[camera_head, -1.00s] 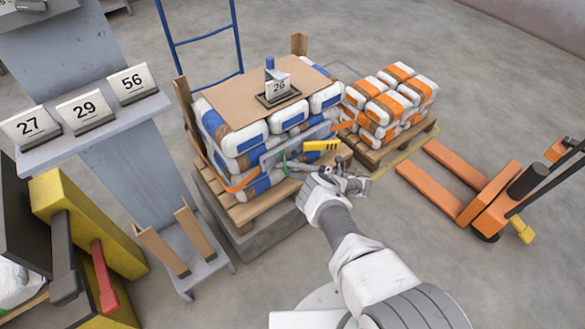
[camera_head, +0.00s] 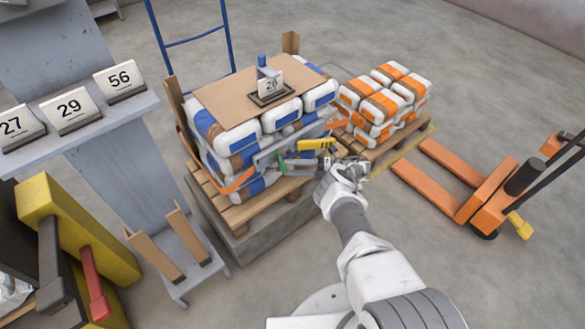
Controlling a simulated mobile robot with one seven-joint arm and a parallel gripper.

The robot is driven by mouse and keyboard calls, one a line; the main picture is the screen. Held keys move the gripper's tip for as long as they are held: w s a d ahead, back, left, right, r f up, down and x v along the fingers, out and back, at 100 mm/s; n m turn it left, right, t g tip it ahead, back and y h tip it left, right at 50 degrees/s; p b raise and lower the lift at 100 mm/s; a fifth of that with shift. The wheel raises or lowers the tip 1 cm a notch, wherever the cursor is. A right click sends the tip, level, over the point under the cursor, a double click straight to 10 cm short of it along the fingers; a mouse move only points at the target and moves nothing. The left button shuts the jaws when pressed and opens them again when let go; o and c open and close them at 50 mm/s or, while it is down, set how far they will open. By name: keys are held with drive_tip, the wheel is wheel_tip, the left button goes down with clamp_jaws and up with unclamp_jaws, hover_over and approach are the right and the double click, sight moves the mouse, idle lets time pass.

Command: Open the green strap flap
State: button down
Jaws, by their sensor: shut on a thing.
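The green strap flap (camera_head: 281,161) shows as a small green piece on the grey strap tensioner (camera_head: 267,160), at the front of the blue-and-white bag stack. A yellow part (camera_head: 316,144) sits just above and right of it. The orange strap (camera_head: 240,180) runs around the stack. My gripper (camera_head: 325,165) is in front of the stack, right of the green piece and below the yellow part. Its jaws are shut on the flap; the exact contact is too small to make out. A thin piece spans from the green part toward my fingers.
The blue-and-white bags (camera_head: 285,115) stand on a wooden pallet (camera_head: 240,215), with cardboard and a "26" sign (camera_head: 270,85) on top. An orange-and-white bag stack (camera_head: 385,105) and an orange pallet jack (camera_head: 480,190) are at right. Number cards (camera_head: 73,108) stand on a grey shelf at left.

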drive_tip(key=shift+d, duration=0.15)
drive_tip(key=shift+c, duration=1.2)
unclamp_jaws()
drive_tip(key=s+d+b, duration=0.2)
drive_tip(key=d, duration=1.5)
drive_tip(key=shift+s+b, duration=0.15)
drive_tip(key=shift+b, duration=0.15)
drive_tip(key=shift+d, duration=0.1)
